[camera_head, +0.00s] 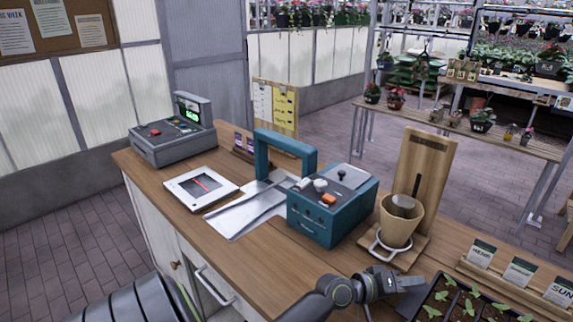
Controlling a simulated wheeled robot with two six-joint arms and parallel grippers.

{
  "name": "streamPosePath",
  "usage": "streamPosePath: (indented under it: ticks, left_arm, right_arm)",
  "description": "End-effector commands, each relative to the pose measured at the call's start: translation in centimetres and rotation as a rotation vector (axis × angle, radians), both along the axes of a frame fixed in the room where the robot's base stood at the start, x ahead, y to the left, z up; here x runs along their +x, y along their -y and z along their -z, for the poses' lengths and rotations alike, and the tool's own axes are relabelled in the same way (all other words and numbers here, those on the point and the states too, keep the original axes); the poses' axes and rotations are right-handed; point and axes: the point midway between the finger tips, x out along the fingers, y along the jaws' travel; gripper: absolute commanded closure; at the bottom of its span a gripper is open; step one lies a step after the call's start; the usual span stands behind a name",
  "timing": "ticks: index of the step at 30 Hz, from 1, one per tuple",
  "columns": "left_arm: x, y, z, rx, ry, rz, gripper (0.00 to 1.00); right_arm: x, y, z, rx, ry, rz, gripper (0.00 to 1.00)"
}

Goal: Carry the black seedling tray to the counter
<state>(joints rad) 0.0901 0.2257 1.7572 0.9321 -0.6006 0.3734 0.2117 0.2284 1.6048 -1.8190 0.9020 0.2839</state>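The black seedling tray (436,300) is at the lower right, cut off by the bottom edge of the picture. Small green seedlings stand in its dark cells. It appears to be at the counter (262,262), in front of a row of seed packets; its underside is hidden. My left gripper (404,284) is at the bottom, just left of the tray's left edge. Its fingertips are small and dark there, and I cannot tell whether they touch or grip the tray. My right gripper is not in view.
On the counter stand a grey cash register (172,137), a framed white pad (201,187), a teal machine (331,215) and a wooden stand with a pot (400,222). Seed packets (519,271) stand behind the tray. Plant shelves (465,118) are beyond the brick floor.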

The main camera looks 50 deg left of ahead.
Motion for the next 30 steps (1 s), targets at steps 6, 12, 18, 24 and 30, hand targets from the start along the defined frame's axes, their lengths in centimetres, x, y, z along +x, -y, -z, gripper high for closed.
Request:
streamPosePath:
  ticks: [6,12,18,24,30]
  left_arm:
    - [-0.8,-0.5,-0.1,0.002,-0.001,-0.003,0.66]
    - [-4.0,-2.1,-0.7,0.007,-0.002,-0.003,0.66]
    - [-7.8,-3.8,-1.6,0.005,-0.002,0.000,0.66]
    - [-10.0,-4.8,-2.2,0.004,0.000,0.000,0.66]
    - [-10.7,-5.1,-2.4,-0.001,0.000,0.000,0.66]
  right_arm:
    - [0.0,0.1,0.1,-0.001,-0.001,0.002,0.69]
    - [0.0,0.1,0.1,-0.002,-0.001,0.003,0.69]
    - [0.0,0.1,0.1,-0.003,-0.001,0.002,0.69]
    - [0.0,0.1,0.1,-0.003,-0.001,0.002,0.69]
    - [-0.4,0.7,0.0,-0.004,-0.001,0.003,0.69]
